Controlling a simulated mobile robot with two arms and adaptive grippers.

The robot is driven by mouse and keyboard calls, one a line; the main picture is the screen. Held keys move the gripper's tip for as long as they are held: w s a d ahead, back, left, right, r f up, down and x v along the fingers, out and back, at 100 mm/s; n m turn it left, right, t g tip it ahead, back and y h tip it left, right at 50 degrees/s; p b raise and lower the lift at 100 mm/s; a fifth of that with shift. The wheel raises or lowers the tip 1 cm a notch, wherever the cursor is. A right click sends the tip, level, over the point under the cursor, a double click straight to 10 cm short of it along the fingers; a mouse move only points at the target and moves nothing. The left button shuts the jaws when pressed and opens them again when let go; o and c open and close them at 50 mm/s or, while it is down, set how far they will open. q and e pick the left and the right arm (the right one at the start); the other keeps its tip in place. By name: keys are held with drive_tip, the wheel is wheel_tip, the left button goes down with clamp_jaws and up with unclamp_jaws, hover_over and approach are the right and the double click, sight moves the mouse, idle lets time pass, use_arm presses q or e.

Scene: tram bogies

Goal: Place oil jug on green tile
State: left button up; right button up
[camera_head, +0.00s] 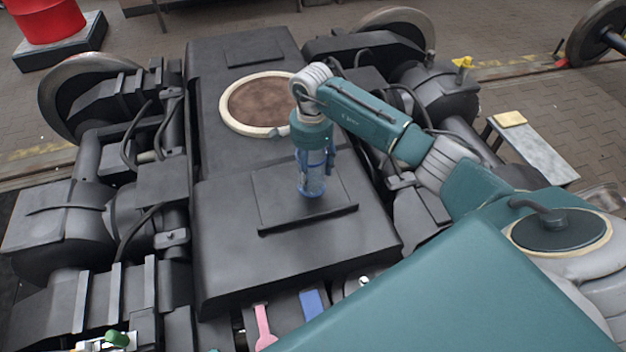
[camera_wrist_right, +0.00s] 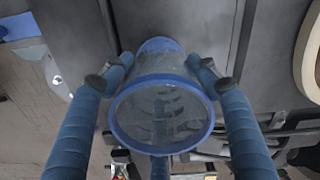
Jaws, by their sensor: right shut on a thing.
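A clear jug with a blue rim (camera_head: 312,183) is in my right gripper (camera_head: 315,160), upright over the raised dark plate in the middle of the bogie. I cannot tell whether its base touches the plate. In the right wrist view the jug (camera_wrist_right: 160,112) sits between the two blue fingers of the gripper (camera_wrist_right: 160,75), with its round open top towards the camera. The fingers are shut on it. I cannot make out a green tile in either view. My left gripper is not in view.
The dark raised plate (camera_head: 275,212) lies under the jug. Behind it is a round brown disc with a pale rim (camera_head: 255,105). A pink piece (camera_head: 263,327) and a blue piece (camera_head: 311,303) lie at the front. A grey bench (camera_head: 538,150) stands right. Wheels and hoses flank the bogie.

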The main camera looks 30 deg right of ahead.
drive_tip(key=shift+w+f+b, duration=0.1)
drive_tip(key=shift+f+b, duration=0.5)
drive_tip(key=shift+f, duration=0.95)
drive_tip(key=shift+f, duration=0.1)
drive_tip(key=o, duration=1.3)
drive_tip(key=shift+c, duration=0.2)
